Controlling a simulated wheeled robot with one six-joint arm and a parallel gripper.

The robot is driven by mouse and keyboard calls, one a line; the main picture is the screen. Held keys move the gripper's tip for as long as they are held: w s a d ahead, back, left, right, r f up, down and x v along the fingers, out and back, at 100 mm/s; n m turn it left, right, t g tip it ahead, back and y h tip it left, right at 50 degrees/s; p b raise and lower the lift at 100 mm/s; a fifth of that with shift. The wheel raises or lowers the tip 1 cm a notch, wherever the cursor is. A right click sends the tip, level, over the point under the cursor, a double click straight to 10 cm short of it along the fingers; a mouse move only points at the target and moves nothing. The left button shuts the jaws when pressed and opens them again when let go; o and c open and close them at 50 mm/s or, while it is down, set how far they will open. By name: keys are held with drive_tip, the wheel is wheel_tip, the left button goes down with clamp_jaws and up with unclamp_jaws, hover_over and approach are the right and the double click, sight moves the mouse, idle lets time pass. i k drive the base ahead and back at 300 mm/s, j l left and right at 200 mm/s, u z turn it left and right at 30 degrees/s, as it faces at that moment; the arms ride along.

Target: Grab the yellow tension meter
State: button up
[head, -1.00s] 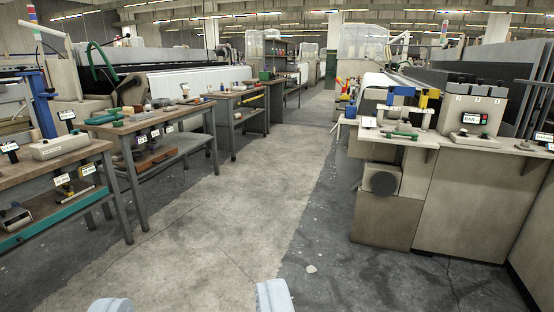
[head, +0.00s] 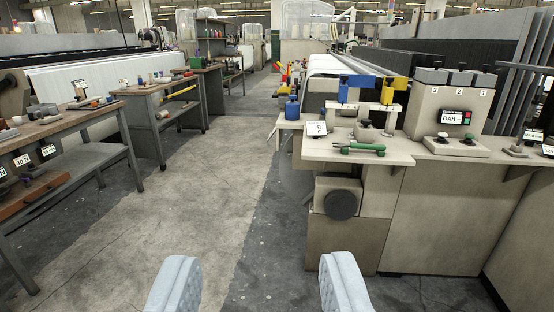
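A yellow device (head: 390,91), which may be the tension meter, is at the right in the head view. It is upright on a small light rack on the loom-end counter, beside a similar blue device (head: 357,86). It is small in the picture, so its details are not clear. My gripper (head: 258,282) is at the bottom of the view. Its two pale fingers stand wide apart with only floor between them. It is open, empty and well short of the counter.
A grey box with a round dark front (head: 342,204) juts out below. Workbenches (head: 70,143) line the left. The aisle floor (head: 200,215) is clear.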

sight(286, 89)
drive_tip(key=i, duration=1.75)
drive_tip(key=i+z, duration=0.1)
drive_tip(key=i, duration=0.45)
drive_tip(key=i+j+z, duration=0.1)
drive_tip(key=i, duration=0.45)
drive_tip(key=i+j+z, duration=0.1)
drive_tip(key=i, duration=0.5)
